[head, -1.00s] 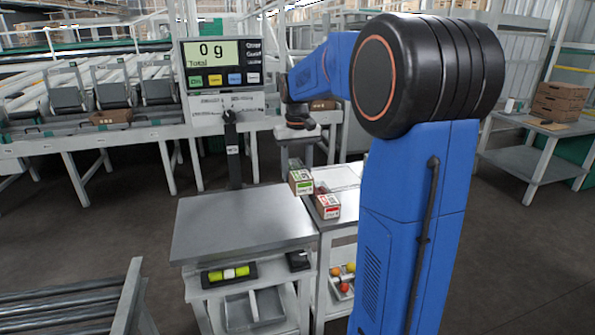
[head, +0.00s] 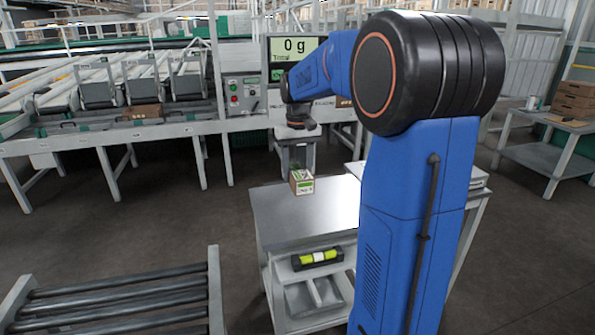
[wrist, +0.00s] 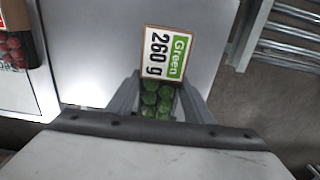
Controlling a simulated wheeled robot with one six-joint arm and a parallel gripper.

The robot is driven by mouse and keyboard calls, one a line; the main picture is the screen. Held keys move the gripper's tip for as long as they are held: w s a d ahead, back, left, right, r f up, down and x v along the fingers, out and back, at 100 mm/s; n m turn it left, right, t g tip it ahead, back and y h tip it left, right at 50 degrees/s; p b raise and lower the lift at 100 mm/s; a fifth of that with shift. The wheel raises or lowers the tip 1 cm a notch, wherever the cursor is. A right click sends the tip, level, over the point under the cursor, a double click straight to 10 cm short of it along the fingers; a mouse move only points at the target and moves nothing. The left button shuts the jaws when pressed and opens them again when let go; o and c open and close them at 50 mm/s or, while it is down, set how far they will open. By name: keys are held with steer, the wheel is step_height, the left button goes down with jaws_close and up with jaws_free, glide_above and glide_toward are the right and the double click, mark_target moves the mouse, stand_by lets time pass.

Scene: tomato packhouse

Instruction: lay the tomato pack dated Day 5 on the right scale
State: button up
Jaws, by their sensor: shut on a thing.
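My gripper (head: 301,172) is shut on a small tomato pack (head: 303,187) with a green-marked label. In the wrist view my gripper (wrist: 160,92) grips the pack of green tomatoes (wrist: 158,102), whose card reads "Green 260 g". No day can be read on it. The pack is over the bare metal plate of a scale (head: 318,223); I cannot tell if it touches. Whether this is the right scale is not shown. A pack with red tomatoes (wrist: 15,45) lies at the left edge of the wrist view.
A roller conveyor (head: 120,300) stands at front left. A side table (head: 540,155) with brown boxes stands at right. My arm hides part of the bench.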

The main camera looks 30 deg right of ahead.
steer(key=shift+w+a+f, duration=0.1)
steer(key=shift+a+f, duration=0.05)
steer(key=shift+a, duration=0.15)
steer(key=shift+f, duration=3.95)
steer(key=shift+f, duration=0.4)
steer(key=o, duration=1.3)
step_height(320, 180, up, 18)
steer(key=shift+f, duration=0.25)
